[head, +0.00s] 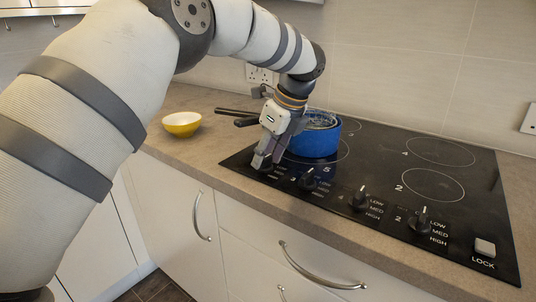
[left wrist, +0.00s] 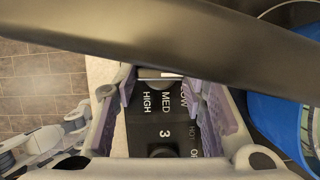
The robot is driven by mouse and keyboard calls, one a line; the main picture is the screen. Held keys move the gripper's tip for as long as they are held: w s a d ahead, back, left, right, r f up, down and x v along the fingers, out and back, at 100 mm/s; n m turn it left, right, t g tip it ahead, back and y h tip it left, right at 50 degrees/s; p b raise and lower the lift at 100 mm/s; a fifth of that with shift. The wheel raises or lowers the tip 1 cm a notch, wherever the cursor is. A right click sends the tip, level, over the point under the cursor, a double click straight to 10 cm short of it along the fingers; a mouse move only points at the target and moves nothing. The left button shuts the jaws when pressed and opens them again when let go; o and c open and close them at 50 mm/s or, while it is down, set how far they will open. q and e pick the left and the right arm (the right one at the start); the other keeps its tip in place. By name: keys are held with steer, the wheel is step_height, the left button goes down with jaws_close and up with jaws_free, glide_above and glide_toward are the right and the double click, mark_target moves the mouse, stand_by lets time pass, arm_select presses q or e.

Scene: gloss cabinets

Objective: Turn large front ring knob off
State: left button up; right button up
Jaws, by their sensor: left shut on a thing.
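The black glass cooktop (head: 470,205) has a row of black knobs along its front edge. My left gripper (head: 264,160) points down at the leftmost knob (head: 267,169), which is mostly hidden by the fingers. It is shut on that knob. In the left wrist view the purple-padded fingers (left wrist: 165,100) stand on both sides of the knob, with MED and HIGH print and a 3 between them. The other knobs (head: 308,181), (head: 361,198) and (head: 421,219) stand free to the right. I cannot tell the gripped knob's exact setting.
A blue pot (head: 316,143) stands on the rear-left of the cooktop, right behind my gripper. Its dark handle (head: 238,113) reaches left, and a dark bar crosses close above the fingers in the wrist view. A yellow bowl (head: 182,124) sits on the counter at left.

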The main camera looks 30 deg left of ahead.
arm_select(q)
steer(key=shift+n, duration=0.3)
steer(key=o, duration=1.2)
steer(key=shift+f, duration=0.1)
steer(key=shift+c, duration=0.2)
steer(key=v, duration=1.2)
steer(key=shift+w, duration=0.15)
